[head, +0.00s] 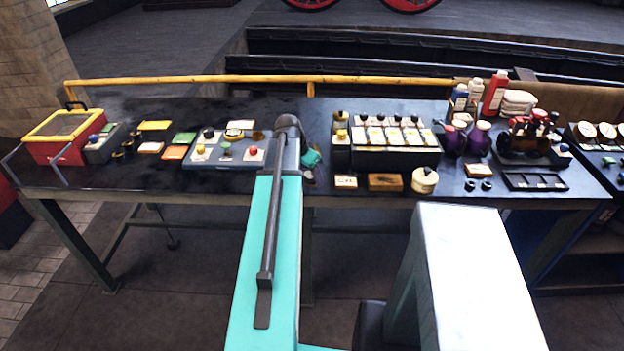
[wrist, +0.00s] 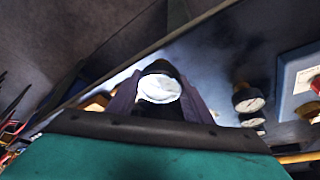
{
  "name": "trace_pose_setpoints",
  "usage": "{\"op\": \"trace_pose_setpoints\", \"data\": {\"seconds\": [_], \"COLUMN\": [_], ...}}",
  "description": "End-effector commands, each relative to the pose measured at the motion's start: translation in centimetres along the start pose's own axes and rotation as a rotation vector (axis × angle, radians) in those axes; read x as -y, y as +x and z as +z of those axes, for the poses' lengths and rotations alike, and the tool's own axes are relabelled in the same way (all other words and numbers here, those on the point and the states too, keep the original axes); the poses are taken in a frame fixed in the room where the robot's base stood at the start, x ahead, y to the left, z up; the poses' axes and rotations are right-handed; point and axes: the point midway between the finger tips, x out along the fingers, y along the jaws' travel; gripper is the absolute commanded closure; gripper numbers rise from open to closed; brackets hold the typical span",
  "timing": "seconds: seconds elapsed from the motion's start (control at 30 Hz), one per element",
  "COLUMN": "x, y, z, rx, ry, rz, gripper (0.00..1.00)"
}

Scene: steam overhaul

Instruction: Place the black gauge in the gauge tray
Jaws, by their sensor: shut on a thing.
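In the wrist view, my gripper (wrist: 158,98) is shut on a round gauge (wrist: 159,88) with a white dial and a dark rim. The dial faces the camera, and dark fingers stand on either side of it. In the head view my arm reaches over the middle of the workbench; the gauge and fingertips cannot be made out there. A low black tray (head: 507,182) with compartments lies near the front edge at the right. I cannot tell for certain that it is the gauge tray. Its compartments look empty.
A blue-grey board (head: 228,163) with coloured knobs lies left of my arm, and a black rack (head: 395,158) with pale cards stands right of it. Purple jugs (head: 479,140) stand behind the black tray. Two more dark-rimmed gauges show in the wrist view (wrist: 248,98). A yellow rail (head: 200,80) runs behind.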

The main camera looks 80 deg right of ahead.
Motion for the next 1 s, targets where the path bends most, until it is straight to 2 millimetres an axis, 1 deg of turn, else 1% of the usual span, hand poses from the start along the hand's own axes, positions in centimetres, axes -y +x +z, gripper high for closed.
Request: {"op": "trace_pose_setpoints", "data": {"seconds": [0.07, 0.1, 0.27, 0.37, 0.8, 1.0], "x": [0.0, -0.2, -0.5, -0.6, -1.5, -1.8], "y": [-0.5, -0.7, -1.6, -2.2, -5.7, -7.0], "z": [0.1, 0.7, 2.5, 3.8, 10.4, 12.6], "rx": [-0.001, -0.001, -0.001, -0.001, -0.001, -0.001], "ry": [0.0, -0.001, -0.002, -0.001, -0.002, -0.001], "rz": [-0.001, -0.001, -0.001, -0.002, -0.002, -0.001], "gripper": [0.85, 0.85, 0.85, 0.85, 0.85, 0.85]}}
